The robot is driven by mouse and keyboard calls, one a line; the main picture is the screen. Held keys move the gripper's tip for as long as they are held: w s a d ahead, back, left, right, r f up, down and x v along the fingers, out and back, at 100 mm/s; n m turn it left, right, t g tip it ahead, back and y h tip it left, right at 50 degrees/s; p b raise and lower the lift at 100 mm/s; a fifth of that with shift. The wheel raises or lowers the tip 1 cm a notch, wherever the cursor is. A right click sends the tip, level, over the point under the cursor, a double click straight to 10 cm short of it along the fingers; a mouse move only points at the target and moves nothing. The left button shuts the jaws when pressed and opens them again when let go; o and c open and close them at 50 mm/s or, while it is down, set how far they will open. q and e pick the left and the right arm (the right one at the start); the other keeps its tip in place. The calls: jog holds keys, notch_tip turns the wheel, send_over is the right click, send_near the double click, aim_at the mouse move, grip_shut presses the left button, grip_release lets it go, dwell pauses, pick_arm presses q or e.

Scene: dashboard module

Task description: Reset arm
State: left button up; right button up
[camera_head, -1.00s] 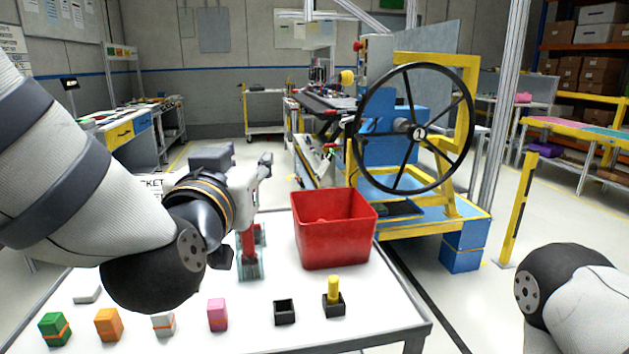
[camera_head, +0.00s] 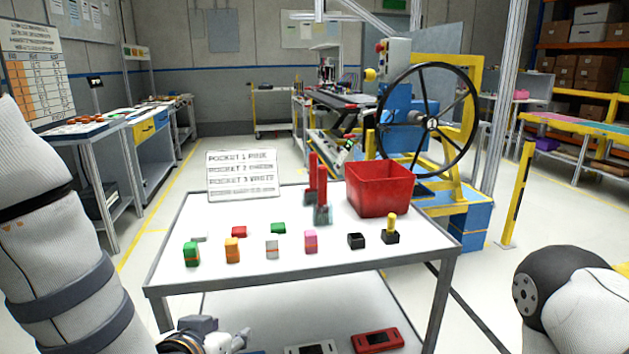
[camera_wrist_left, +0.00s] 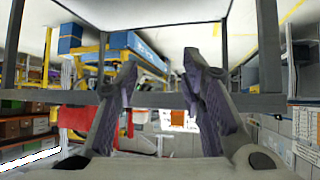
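My left arm (camera_head: 65,240) reaches down along the left edge of the head view. My left gripper (camera_head: 238,340) shows small at the bottom, low in front of the white table (camera_head: 205,268), and is partly cut off by the frame edge. In the left wrist view the two fingers of the left gripper (camera_wrist_left: 160,70) stand apart with nothing between them. Of my right arm (camera_head: 570,300) only a rounded joint and white link show at the lower right. The right gripper is out of view.
Colored blocks, a black holder with a yellow peg (camera_head: 391,230), a red bin (camera_head: 380,190) and a sign (camera_head: 242,175) stand on the table. A lower shelf holds red (camera_head: 378,340) and dark devices. A large handwheel (camera_head: 428,122) stands behind.

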pick_arm(q)
jog(key=s+a+f+g, duration=0.3)
jog(key=s+f, duration=0.5)
jog(key=s, duration=0.1)
jog(key=s+a+f+g, duration=0.2)
jog(key=s+f+g, duration=0.1)
jog(key=s+f, duration=0.5)
jog(key=s+a+f+g, duration=0.2)
jog(key=s+f+g, duration=0.1)
jog(key=s, duration=0.6)
jog(key=s+a+f+n+g+y, duration=0.1)
jog(key=s+a+f+g, duration=0.1)
jog(key=s, duration=0.7)
jog(key=shift+f+g, duration=0.45)
jog(key=shift+g, duration=0.05)
